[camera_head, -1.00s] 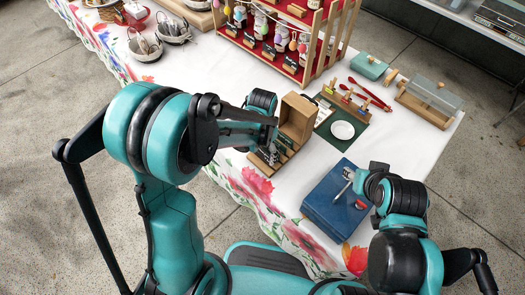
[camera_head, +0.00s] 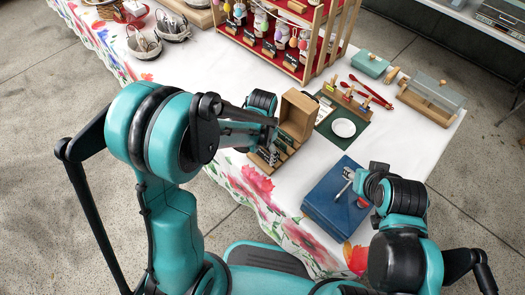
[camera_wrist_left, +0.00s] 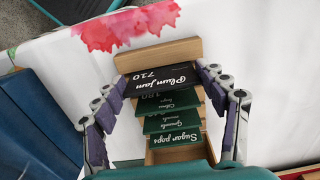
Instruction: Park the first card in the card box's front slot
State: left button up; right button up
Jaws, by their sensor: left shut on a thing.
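The wooden card box (camera_head: 298,116) stands near the table's front edge with its lid up. My left gripper (camera_head: 270,152) is at the box's slotted part, partly hidden by my arm. In the left wrist view, its fingers (camera_wrist_left: 165,88) are shut on the ends of a black card (camera_wrist_left: 160,79) reading "Plum jam 710". The card is at the box's end rail (camera_wrist_left: 160,52); I cannot tell whether it is seated in a slot. Several green cards, one reading "Sugar pops" (camera_wrist_left: 175,142), stand in rows behind it. My right gripper (camera_head: 346,182) is over the blue box; its opening is unclear.
The blue box (camera_head: 326,208) lies right of the card box. A green mat (camera_head: 333,138) with a white plate (camera_head: 343,128) and a wooden peg stand is behind. A shelf rack (camera_head: 312,50) stands farther back. White cloth is clear at the right.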

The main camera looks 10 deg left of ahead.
pick_arm(q)
jog(key=shift+f, duration=0.4)
jog(key=o, duration=0.9)
jog(key=shift+c, duration=0.2)
jog(key=shift+r, duration=0.1)
notch_tip(320, 180, up, 12)
jog(key=s+a+r+n+t, duration=0.4)
jog(key=s+a+n+t, duration=0.2)
jog(key=s, duration=0.5)
jog(key=shift+s+a+n+t, duration=0.2)
jog(key=shift+a+n+t, duration=0.3)
jog(key=shift+a, duration=0.5)
